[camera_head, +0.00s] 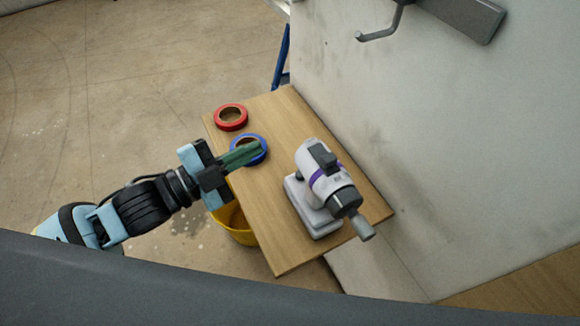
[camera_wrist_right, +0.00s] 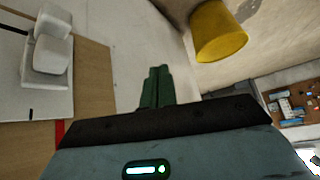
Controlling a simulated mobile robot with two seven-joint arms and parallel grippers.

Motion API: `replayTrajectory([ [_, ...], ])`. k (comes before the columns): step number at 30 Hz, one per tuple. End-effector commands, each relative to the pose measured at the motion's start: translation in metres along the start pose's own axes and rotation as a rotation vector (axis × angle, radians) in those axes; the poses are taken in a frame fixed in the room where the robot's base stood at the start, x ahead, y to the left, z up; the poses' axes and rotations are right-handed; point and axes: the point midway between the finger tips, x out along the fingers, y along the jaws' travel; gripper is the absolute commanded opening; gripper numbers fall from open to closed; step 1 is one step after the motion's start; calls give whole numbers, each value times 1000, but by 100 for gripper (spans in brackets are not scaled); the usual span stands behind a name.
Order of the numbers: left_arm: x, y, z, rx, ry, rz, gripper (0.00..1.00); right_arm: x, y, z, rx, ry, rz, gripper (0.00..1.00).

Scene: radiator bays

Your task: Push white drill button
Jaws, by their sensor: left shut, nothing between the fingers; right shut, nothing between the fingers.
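The white drill (camera_head: 310,185) with a purple band and a dark grey chuck stands on the wooden tabletop (camera_head: 275,250) in the head view. A dark grey part sits on its top; I cannot clearly make out a white button. My left gripper (camera_head: 257,149) is shut and empty, left of the drill and apart from it, its green fingertips overlapping the blue tape roll in the picture. My right gripper (camera_wrist_right: 157,75) shows only in the right wrist view, its green fingers shut together and empty. A blocky white object (camera_wrist_right: 47,55) there may be the drill.
A red tape roll (camera_head: 231,118) and a blue tape roll (camera_head: 262,156) lie on the tabletop. A yellow bucket (camera_head: 238,226) stands below its left edge. A wall borders the right side, with a grey hooked fixture (camera_head: 383,32) above. Open floor lies left.

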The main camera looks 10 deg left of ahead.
Motion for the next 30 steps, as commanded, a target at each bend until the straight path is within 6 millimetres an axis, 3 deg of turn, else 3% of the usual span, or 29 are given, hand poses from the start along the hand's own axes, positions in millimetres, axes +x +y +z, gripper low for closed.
replayTrajectory([
  [15, -8, 11, 12, -806, -184, 228, 0, -3, 1, -10, -4, 16, 2, 0],
  [21, -12, 15, 11, -961, -230, 273, 0, -3, 2, -12, -4, 20, 3, 0],
  [30, -14, 16, 11, -994, -240, 283, 0, -2, 2, -14, -5, 24, 3, 0],
])
